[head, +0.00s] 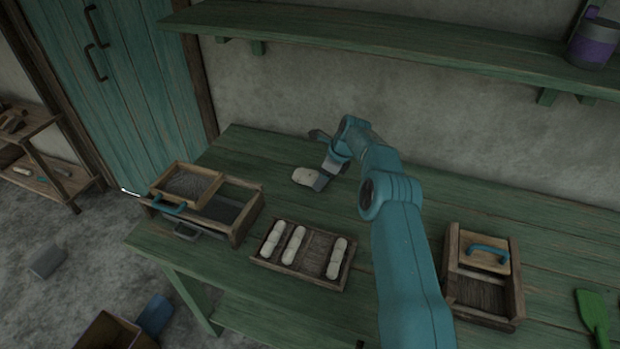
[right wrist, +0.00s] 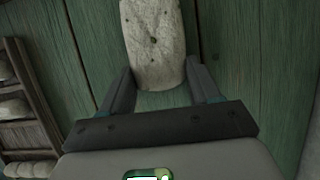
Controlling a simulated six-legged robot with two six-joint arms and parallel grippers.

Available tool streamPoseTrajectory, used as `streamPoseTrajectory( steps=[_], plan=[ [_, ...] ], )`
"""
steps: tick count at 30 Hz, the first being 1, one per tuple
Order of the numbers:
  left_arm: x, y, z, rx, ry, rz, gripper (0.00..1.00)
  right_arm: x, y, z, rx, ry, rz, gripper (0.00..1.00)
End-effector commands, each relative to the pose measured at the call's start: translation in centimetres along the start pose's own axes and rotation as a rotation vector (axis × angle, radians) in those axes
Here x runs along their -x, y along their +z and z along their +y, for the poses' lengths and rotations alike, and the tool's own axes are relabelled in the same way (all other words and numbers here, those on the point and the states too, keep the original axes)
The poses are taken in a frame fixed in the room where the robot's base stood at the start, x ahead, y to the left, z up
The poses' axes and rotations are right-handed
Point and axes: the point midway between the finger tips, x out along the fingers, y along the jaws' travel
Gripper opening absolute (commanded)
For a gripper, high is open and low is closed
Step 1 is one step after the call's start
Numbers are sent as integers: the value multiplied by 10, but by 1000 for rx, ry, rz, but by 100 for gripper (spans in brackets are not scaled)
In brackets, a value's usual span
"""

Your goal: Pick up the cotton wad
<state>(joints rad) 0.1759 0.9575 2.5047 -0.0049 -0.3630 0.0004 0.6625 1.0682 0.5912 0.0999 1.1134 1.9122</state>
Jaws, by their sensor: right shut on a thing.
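The cotton wad (head: 303,175) is a pale, oblong piece with small dark specks, over the green table behind the tray of rolls. My right gripper (head: 322,180) is at its right end in the head view. In the right wrist view the wad (right wrist: 153,40) lies between the two fingers of my right gripper (right wrist: 160,85), which are shut on its near end. I cannot tell whether the wad touches the table. My left gripper is not in view.
A wooden tray (head: 314,249) with several white rolls stands in front of the wad. A wooden box with a blue handle (head: 168,206) stands left, another handled box (head: 483,295) right. A green scoop (head: 592,312) lies far right. A shelf (head: 380,32) runs above.

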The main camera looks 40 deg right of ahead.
Motion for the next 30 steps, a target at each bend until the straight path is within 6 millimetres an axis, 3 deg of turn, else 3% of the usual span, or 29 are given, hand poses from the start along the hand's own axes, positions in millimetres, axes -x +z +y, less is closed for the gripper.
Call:
streamPoseTrajectory(
  steps=[8,21,30],
  plan=[
    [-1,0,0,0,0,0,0,7,3,-1,1,-3,-1,33],
    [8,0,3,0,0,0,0,86,36,-1,1,-2,-2,33],
    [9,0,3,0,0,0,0,93,39,0,0,0,0,33]
  ],
)
